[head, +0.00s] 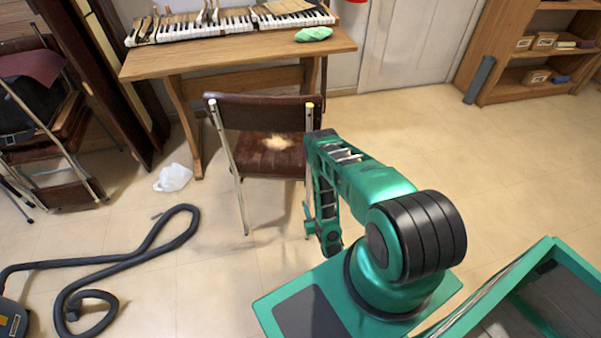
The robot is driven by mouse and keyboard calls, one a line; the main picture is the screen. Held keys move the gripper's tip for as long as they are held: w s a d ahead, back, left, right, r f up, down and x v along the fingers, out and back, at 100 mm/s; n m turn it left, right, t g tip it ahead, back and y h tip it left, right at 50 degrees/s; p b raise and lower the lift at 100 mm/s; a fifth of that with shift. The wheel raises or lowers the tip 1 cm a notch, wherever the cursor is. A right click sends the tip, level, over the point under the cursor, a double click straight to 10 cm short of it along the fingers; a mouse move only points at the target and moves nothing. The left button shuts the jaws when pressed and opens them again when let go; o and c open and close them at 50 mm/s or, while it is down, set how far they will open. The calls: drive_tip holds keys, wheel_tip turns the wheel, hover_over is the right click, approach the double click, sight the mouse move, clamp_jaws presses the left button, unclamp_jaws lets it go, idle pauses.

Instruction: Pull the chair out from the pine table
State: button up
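The pine table (240,57) stands against the back wall with piano keys on top. The chair (262,110) has a dark brown back and seat and pale metal legs, with a torn patch on the seat. My gripper (308,222) is low by the chair's right leg. It is small and partly hidden, so I cannot tell whether it touches the leg or is open.
A black vacuum hose (140,255) curls over the floor at left, near a white plastic bag (172,178). Folded chairs (45,120) lean at the far left. A wooden shelf (520,75) stands at back right.

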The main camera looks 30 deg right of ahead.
drive_tip(key=shift+o, duration=0.8)
drive_tip(key=s+a, duration=0.2)
drive_tip(key=s, duration=0.7)
drive_tip(key=shift+s+a, duration=0.25)
drive_tip(key=shift+s, duration=0.05)
